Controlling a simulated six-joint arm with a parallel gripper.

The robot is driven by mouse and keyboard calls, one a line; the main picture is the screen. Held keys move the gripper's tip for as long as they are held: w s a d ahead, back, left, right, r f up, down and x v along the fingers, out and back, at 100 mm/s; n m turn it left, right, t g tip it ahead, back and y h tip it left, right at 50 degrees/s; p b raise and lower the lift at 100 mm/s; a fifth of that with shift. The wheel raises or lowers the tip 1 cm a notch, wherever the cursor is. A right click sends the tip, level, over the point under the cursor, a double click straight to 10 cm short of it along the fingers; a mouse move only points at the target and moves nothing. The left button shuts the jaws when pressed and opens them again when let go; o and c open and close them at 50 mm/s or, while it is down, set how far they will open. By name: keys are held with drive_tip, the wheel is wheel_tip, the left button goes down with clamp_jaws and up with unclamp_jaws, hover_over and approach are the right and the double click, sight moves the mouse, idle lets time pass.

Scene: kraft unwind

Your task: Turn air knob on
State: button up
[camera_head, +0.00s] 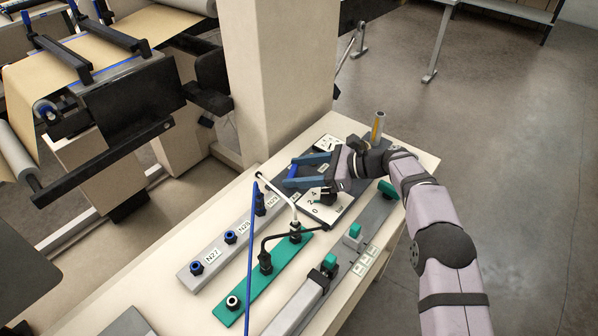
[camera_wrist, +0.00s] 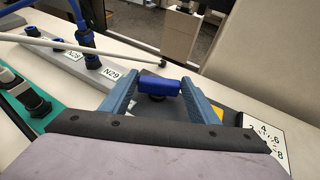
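A blue knob (camera_wrist: 160,87) with a bar-shaped handle on a dark round base stands on a dark grey plate in the wrist view. My gripper (camera_wrist: 160,80) has its two blue fingers apart, one on each side of the knob. The handle lies crosswise between them, its ends close to the fingers; I cannot tell whether they touch. In the head view my gripper (camera_head: 289,172) is over the far part of the bench, with a bit of blue between the fingertips. The knob is mostly hidden there.
Grey strip with blue ports labelled N27 to N29 (camera_head: 222,243), green strip (camera_head: 262,280) with black fittings, white dial plate (camera_head: 323,208), and a grey rail with green blocks (camera_head: 354,232) share the bench. A blue hose (camera_head: 250,250) crosses it. A beige column (camera_head: 275,80) stands behind.

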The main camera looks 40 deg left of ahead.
drive_tip(key=o, duration=0.3)
drive_tip(key=shift+r, duration=0.1)
drive_tip(key=shift+d, duration=0.1)
drive_tip(key=shift+b+v, duration=0.6)
drive_tip(key=shift+v, duration=3)
